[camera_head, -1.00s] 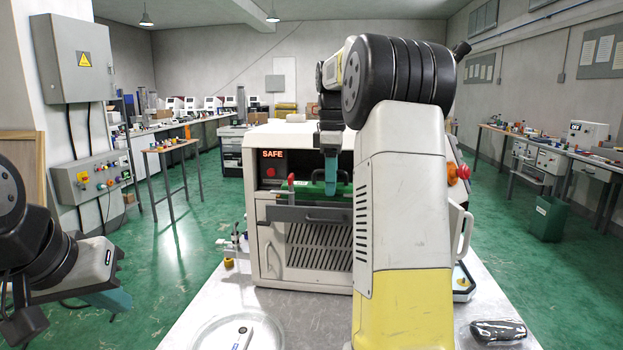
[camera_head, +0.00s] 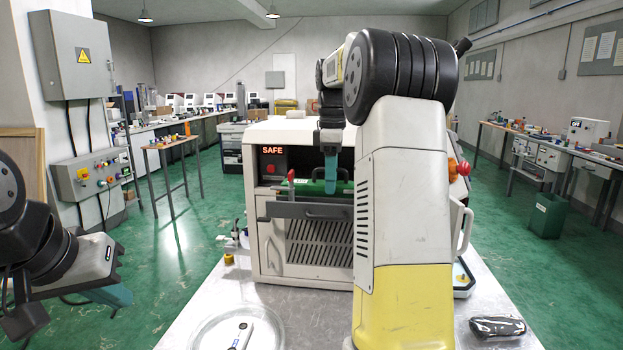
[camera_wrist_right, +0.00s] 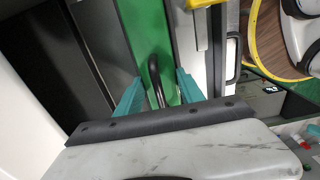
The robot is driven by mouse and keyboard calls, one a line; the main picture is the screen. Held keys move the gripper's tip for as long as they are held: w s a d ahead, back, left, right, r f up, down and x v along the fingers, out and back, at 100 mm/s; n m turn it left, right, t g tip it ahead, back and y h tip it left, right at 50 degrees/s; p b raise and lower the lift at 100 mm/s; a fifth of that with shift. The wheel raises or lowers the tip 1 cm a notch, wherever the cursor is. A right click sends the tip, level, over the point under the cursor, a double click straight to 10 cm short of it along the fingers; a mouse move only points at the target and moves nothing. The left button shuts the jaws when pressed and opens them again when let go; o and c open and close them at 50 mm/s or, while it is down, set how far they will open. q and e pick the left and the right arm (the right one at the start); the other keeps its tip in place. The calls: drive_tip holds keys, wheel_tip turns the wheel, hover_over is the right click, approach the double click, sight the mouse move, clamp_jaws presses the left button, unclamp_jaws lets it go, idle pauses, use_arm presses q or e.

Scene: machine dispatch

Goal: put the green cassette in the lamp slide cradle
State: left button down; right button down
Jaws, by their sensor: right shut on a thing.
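The green cassette (camera_head: 312,187) lies lengthwise at the front opening of the white machine, just behind the dark grey front bar of the slide (camera_head: 308,211). In the right wrist view the cassette (camera_wrist_right: 147,28) is a long green strip with a black looped handle (camera_wrist_right: 156,80). My right gripper (camera_head: 331,185) reaches down to it from above; its teal fingers (camera_wrist_right: 158,90) stand on both sides of the handle, shut on the cassette. The cradle under the cassette is hidden, so I cannot tell how it is seated. My left gripper (camera_head: 108,295) is off at the left, away from the machine; its jaw opening is unclear.
The white machine (camera_head: 262,240) shows a SAFE sign (camera_head: 273,151) and a red-topped handle (camera_head: 291,176) beside the cassette. On the front table lie a round clear dish (camera_head: 215,330) and a dark packet (camera_head: 497,327). My right arm hides the machine's right side.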

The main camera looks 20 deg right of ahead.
drive_tip(key=shift+f, duration=0.15)
drive_tip(key=c, duration=0.6)
unclamp_jaws()
drive_tip(key=shift+c, duration=0.2)
wheel_tip(320, 180, up, 7)
drive_tip(key=shift+r, duration=0.4)
drive_tip(key=shift+s+a, duration=0.1)
drive_tip(key=shift+s, duration=0.15)
drive_tip(key=s+a+f+m+t, duration=0.2)
drive_tip(key=s+a+f+m, duration=0.2)
drive_tip(key=s, duration=0.4)
drive_tip(key=s+a+f+m+t+y, duration=0.1)
drive_tip(key=s+a+f+m, duration=0.3)
drive_tip(key=s, duration=0.4)
drive_tip(key=s+a+f+m+t+y, duration=0.1)
drive_tip(key=s+a+f+m+t, duration=0.2)
drive_tip(key=s, duration=0.5)
wheel_tip(320, 180, down, 2)
drive_tip(key=a+m, duration=0.1)
drive_tip(key=a, duration=0.1)
drive_tip(key=shift+a, duration=0.35)
